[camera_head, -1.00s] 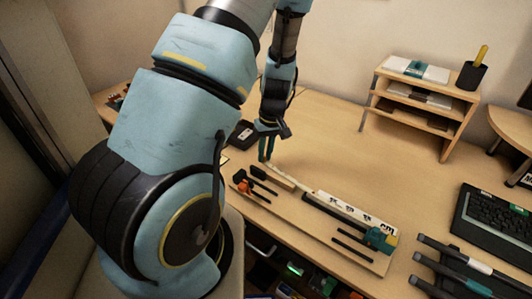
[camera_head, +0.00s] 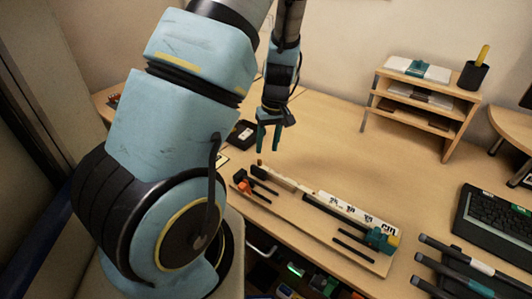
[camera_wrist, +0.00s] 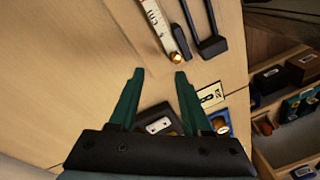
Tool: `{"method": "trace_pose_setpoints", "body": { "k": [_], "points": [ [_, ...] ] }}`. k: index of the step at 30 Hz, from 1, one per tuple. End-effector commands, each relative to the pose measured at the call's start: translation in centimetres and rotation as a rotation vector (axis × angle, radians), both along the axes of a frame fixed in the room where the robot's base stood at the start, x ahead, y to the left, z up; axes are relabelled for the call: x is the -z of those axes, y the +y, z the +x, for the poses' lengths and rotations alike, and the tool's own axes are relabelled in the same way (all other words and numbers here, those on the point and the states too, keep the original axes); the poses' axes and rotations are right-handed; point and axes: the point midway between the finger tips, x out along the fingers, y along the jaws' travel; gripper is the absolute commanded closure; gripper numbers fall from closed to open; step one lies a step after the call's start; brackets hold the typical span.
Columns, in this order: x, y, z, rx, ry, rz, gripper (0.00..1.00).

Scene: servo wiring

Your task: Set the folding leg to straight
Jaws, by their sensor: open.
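The folding leg (camera_head: 283,179) seems to be the pale narrow strip at the left end of a long jig on the desk. It runs roughly in line with a white marked strip (camera_head: 350,212); I cannot tell whether it is exactly straight. In the wrist view the leg (camera_wrist: 160,25) carries printed marks and ends in a brass tip (camera_wrist: 176,57). My gripper (camera_head: 268,148) is open and empty above the desk near that end. In the wrist view its teal fingertips (camera_wrist: 159,74) are spread, with the brass tip just beyond the right one.
Black bars (camera_head: 263,173) lie beside the leg on the wooden base board (camera_head: 310,232). A dark box (camera_head: 242,134) stands left of my gripper. A shelf (camera_head: 420,105) and keyboard (camera_head: 493,224) are to the right. The desk behind the jig is clear.

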Motion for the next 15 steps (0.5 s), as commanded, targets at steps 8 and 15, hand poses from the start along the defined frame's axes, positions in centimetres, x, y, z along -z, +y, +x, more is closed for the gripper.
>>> {"method": "trace_pose_setpoints", "body": {
  "k": [8,15],
  "points": [
    [-5.2,-0.7,-0.1,0.001,-0.003,-0.002,0.52],
    [-7.1,-0.9,-0.2,0.000,0.000,0.000,0.52]
  ]
}}
